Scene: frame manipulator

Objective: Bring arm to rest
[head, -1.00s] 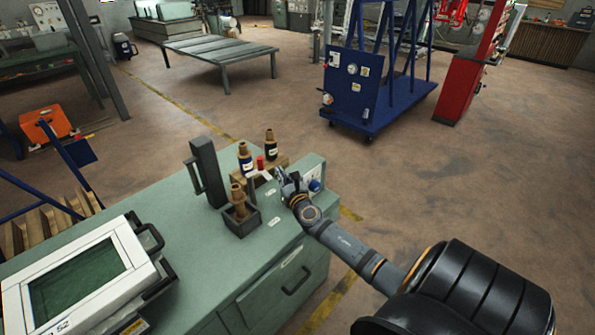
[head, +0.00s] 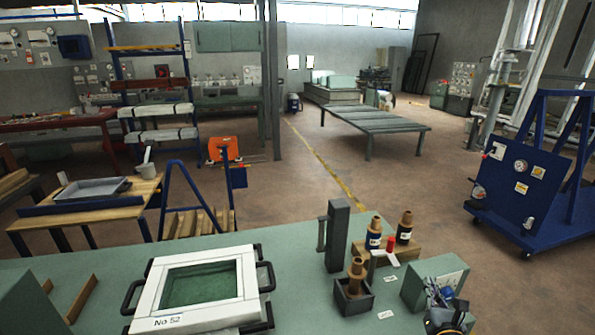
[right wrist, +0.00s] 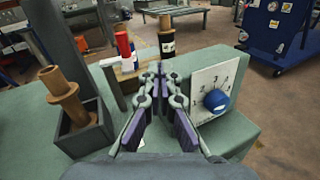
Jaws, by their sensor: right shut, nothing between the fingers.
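My right gripper (head: 440,295) is at the lower right of the head view, over the right end of the green bench (head: 300,245). It is shut and empty. In the right wrist view the gripper (right wrist: 158,72) has its fingers together, in front of a green box with a numbered dial and blue knob (right wrist: 216,101). The green box (head: 435,278) also shows in the head view, close beside the gripper. Most of the right arm is outside the head view. My left gripper is not in view.
On the bench stand a brown fitting in a dark square holder (head: 353,294), a dark upright post (head: 338,235), two bottle-like fittings (head: 404,228) on a wooden block, and a white frame with handles (head: 195,288). A blue wheeled stand (head: 520,195) is on the floor at right.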

